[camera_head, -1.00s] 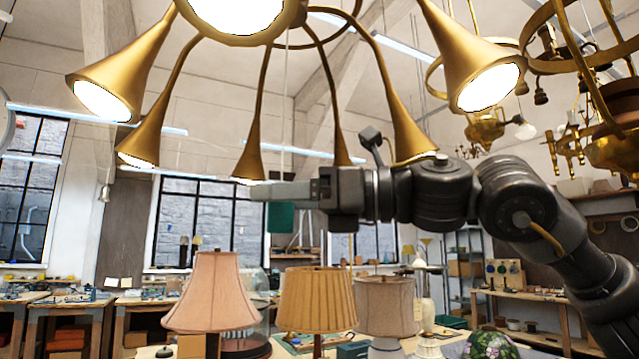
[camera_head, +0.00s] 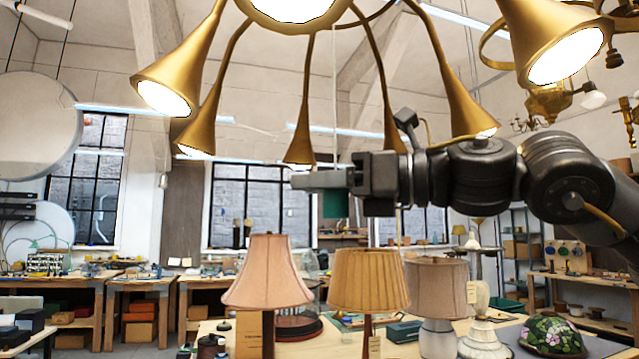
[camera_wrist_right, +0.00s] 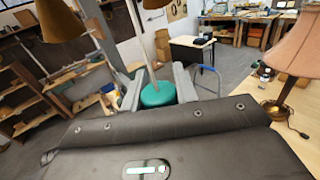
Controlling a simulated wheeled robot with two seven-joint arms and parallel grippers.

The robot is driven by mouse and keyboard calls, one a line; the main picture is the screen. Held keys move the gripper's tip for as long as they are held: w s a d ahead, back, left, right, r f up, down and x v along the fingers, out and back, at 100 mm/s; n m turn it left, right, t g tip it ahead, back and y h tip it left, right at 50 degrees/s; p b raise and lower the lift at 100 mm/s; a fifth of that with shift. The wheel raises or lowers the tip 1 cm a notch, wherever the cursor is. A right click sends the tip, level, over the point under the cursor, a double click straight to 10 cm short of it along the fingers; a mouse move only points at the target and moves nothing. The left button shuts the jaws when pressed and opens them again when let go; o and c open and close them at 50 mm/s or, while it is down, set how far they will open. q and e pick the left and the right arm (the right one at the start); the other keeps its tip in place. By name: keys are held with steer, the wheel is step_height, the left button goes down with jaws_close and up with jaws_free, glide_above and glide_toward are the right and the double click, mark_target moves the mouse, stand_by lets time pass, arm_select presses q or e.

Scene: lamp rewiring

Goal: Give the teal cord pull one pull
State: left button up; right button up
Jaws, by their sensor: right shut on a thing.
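The teal cord pull (camera_head: 336,204) hangs on a thin pale cord (camera_head: 335,110) below a brass chandelier (camera_head: 300,130) with several lit, trumpet-shaped shades. My right gripper (camera_head: 322,180) reaches in from the right, level, and is shut on the cord pull. The fingers hide its upper part in the head view. In the right wrist view the cord pull (camera_wrist_right: 158,94) is a teal round piece between the two grey fingers, with the cord rising from it. My left gripper is not in view.
A pink lamp (camera_head: 268,275), a pleated yellow lamp (camera_head: 368,282) and a beige lamp (camera_head: 437,288) stand in a row below my right gripper. A floral dome shade (camera_head: 552,336) lies at the right. Workbenches line the back.

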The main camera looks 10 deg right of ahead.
steer(key=shift+f, duration=0.15)
steer(key=shift+f+b, duration=1.25)
steer(key=shift+r, duration=0.2)
step_height(320, 180, up, 2)
steer(key=shift+r+p, duration=0.2)
steer(key=shift+p, duration=0.9)
steer(key=o, duration=1)
